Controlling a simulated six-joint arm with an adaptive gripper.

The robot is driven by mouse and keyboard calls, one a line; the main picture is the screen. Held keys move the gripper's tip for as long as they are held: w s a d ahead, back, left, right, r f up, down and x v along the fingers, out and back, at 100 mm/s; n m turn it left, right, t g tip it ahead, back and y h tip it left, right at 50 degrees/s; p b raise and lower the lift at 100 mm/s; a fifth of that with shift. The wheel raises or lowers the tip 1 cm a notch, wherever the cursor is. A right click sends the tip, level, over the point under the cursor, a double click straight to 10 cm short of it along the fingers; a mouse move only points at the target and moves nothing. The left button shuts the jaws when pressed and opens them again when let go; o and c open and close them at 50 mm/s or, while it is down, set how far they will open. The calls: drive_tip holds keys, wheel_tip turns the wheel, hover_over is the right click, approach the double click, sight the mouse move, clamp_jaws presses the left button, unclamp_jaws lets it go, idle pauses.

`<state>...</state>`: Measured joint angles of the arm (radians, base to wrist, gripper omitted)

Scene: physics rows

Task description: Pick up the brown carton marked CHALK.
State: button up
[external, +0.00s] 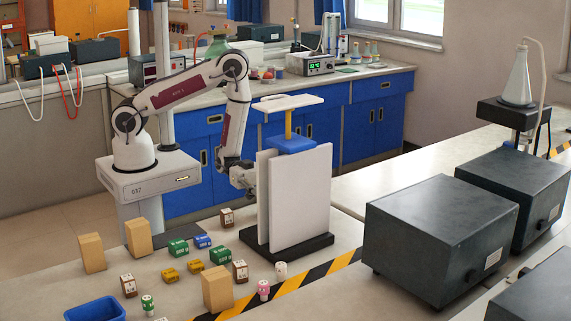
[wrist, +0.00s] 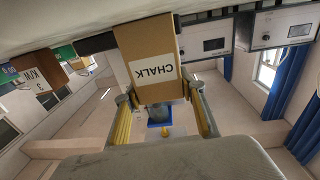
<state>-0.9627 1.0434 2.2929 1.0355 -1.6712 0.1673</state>
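The brown carton marked CHALK (wrist: 150,58) is large in the wrist view, at the upper middle. Its white label reads upside down there. My gripper (wrist: 162,94) has its two fingers spread, one to each side of the carton's lower end in the picture. I cannot tell whether either finger touches it. In the external view my gripper (external: 248,184) is low, beside the upright white panels, and its fingertips are hard to see.
The white panels (external: 302,197) stand on a black base (external: 300,246) right of my gripper, with a blue block (external: 291,145) on top. Green, blue and yellow boxes, labelled cartons and plain tan blocks (external: 217,288) stand on the table. A blue bin (external: 95,309) sits at front left.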

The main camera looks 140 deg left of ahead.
drive_tip(key=shift+r, duration=0.15)
idle(0.3)
drive_tip(key=shift+r, duration=4.85)
